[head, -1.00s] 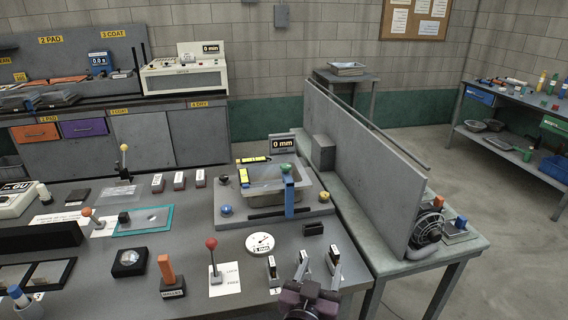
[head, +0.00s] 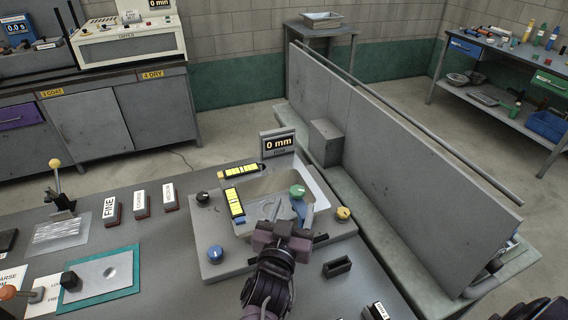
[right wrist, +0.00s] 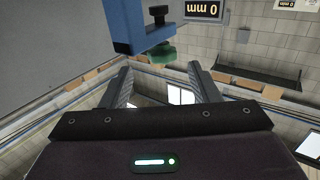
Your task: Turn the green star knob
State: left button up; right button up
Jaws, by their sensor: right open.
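The green star knob (head: 297,190) sits at the top of a blue upright clamp (head: 299,208) at the right part of the grey basin unit. In the right wrist view the green knob (right wrist: 161,53) hangs below the blue bracket (right wrist: 132,27), just beyond the fingertips and roughly centred between them. My right gripper (head: 290,213) is in front of the knob; in its wrist view its fingers (right wrist: 160,70) are spread with nothing between them. No contact with the knob shows. My gripper hides part of the clamp's lower end. My left gripper is not in view.
A tall grey panel (head: 400,170) bounds the right side.

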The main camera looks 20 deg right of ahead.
aim_at(299, 185)
jog(key=x, duration=0.2)
jog(key=shift+w+r+p, duration=0.15)
jog(key=shift+w+p, duration=0.2)
jog(key=shift+p, duration=0.05)
jog(key=p+x, duration=0.1)
jog(key=x, duration=0.3)
jog(key=shift+w+d, duration=0.2)
jog(key=shift+d, duration=0.05)
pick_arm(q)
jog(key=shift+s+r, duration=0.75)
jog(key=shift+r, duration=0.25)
pick_arm(e)
jog(key=shift+w+d, duration=0.3)
jog(key=shift+w, duration=0.1)
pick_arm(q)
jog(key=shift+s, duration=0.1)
pick_arm(e)
jog(key=shift+c, duration=0.2)
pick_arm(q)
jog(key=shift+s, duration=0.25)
pick_arm(e)
jog(key=c, duration=0.9)
